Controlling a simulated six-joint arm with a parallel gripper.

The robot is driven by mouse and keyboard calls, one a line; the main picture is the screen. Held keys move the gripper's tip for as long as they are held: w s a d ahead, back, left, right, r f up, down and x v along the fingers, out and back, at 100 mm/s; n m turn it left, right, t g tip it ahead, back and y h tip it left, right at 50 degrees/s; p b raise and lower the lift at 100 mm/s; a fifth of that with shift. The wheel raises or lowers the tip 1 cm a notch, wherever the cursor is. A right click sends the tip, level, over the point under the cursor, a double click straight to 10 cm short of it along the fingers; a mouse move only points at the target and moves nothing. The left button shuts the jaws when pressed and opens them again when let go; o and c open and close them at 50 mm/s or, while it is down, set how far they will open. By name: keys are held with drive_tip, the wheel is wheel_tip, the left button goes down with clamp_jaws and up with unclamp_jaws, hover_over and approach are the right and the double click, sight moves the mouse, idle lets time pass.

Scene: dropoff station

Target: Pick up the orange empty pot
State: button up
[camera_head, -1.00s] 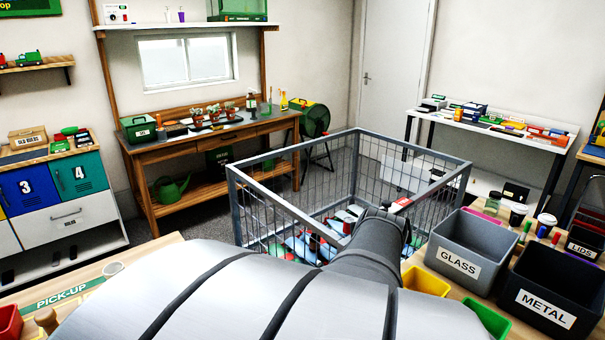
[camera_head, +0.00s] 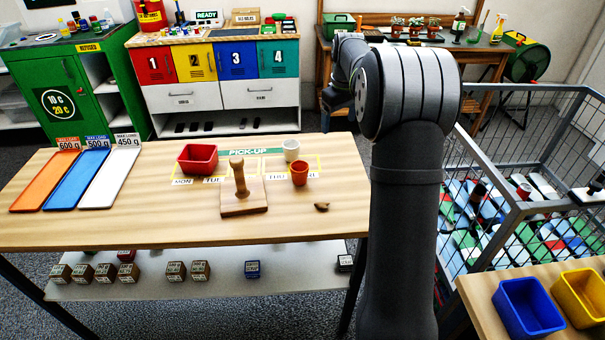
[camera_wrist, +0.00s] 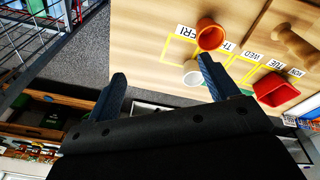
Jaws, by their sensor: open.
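The orange pot (camera_head: 299,173) stands upright on the wooden table, in the yellow-outlined pick-up area near its right end. It also shows in the wrist view (camera_wrist: 210,35), where its open top looks empty. My gripper (camera_wrist: 158,80) is open in the wrist view, with nothing between its two blue fingers. One fingertip overlaps the view just below the pot; I cannot tell how far apart they are. In the head view the gripper itself is hidden behind my arm.
A white cup (camera_head: 291,150) stands just behind the orange pot. A red square pot (camera_head: 197,158) and a wooden stamp-like block (camera_head: 243,195) are to the left. A small brown piece (camera_head: 322,206) lies in front. Orange, blue and white trays (camera_head: 83,179) lie at the table's left.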

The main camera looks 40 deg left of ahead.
drive_tip(key=n+g+h, duration=0.1)
drive_tip(key=n, duration=0.1)
hover_over(299, 170)
drive_tip(key=d, duration=0.1)
wheel_tip(299, 170, down, 2)
drive_tip(key=f, duration=0.7)
drive_tip(key=s+f, duration=0.1)
drive_tip(key=f, duration=0.3)
drive_tip(key=shift+d+f, duration=0.2)
drive_tip(key=shift+f, duration=0.15)
drive_tip(key=f, duration=0.4)
drive_tip(key=shift+s+d+f, duration=0.1)
drive_tip(key=shift+s+f, duration=0.1)
drive_tip(key=shift+s, duration=0.1)
drive_tip(key=shift+f, duration=0.55)
drive_tip(key=c, duration=1.1)
